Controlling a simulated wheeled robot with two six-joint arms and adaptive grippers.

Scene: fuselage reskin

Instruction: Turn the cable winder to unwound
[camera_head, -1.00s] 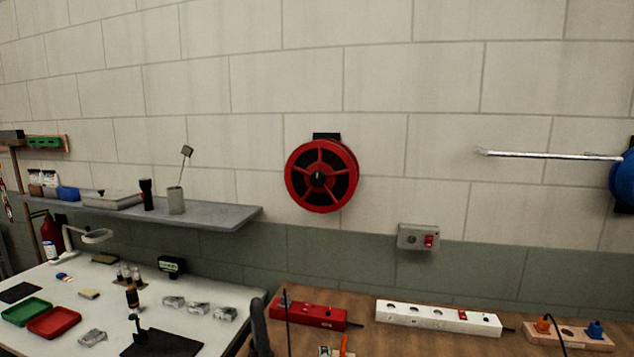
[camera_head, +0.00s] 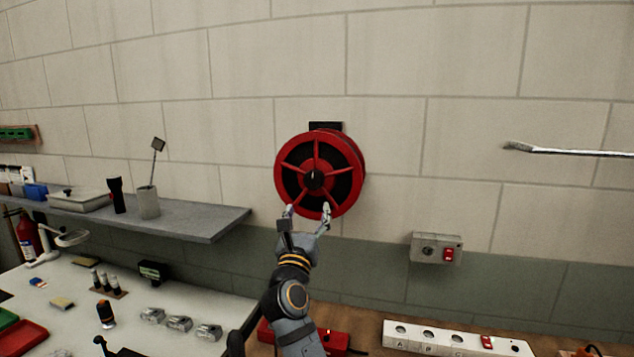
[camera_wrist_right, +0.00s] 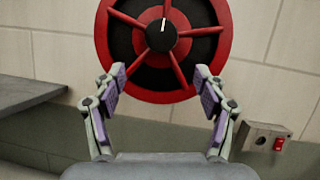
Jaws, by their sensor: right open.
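The cable winder is a red spoked reel (camera_head: 283,166) on a black wall bracket (camera_head: 326,127). At its hub is a black knob (camera_head: 314,180) with a white mark; in the right wrist view the knob (camera_wrist_right: 161,35) has its white mark pointing about straight up. My right gripper (camera_head: 308,210) is in front of the reel's lower rim, below the hub. Its two fingers are spread and empty, and in the right wrist view they (camera_wrist_right: 160,85) stand either side of the lower spokes. I cannot tell whether they touch the rim. My left gripper is not in view.
A grey shelf (camera_head: 205,218) with a cup and flashlight juts out at left. A switch box (camera_head: 436,248) is on the wall at right. A metal rod (camera_head: 570,150) extends in from the right. Power strips (camera_head: 455,341) lie on the bench below.

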